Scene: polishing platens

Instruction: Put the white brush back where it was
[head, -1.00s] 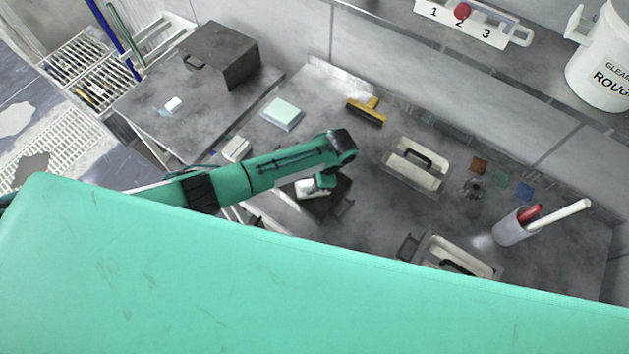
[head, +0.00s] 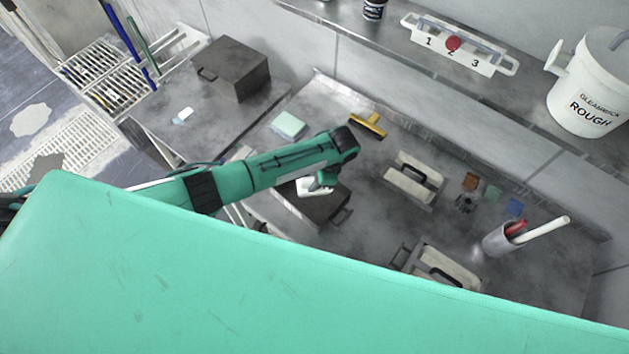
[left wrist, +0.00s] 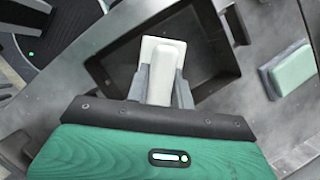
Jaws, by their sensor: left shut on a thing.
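The white brush (left wrist: 164,62) is between the fingers of my left gripper (left wrist: 160,88) in the left wrist view, its wide flat part pointing away from me. It overlaps the dark open tray (left wrist: 110,72) there; whether it touches the tray I cannot tell. In the head view the brush (head: 308,188) shows partly under my left gripper (head: 322,182), above the dark tray (head: 338,216). My left gripper is shut on the brush. My right gripper is not in view.
A pale green block (head: 288,124) and a yellow-handled scraper (head: 368,125) lie behind. Two trowels (head: 412,180) (head: 440,268), small coloured squares and a grey cup (head: 496,241) with tools stand to the right. A dark box (head: 232,68) is back left. A large green surface covers the front.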

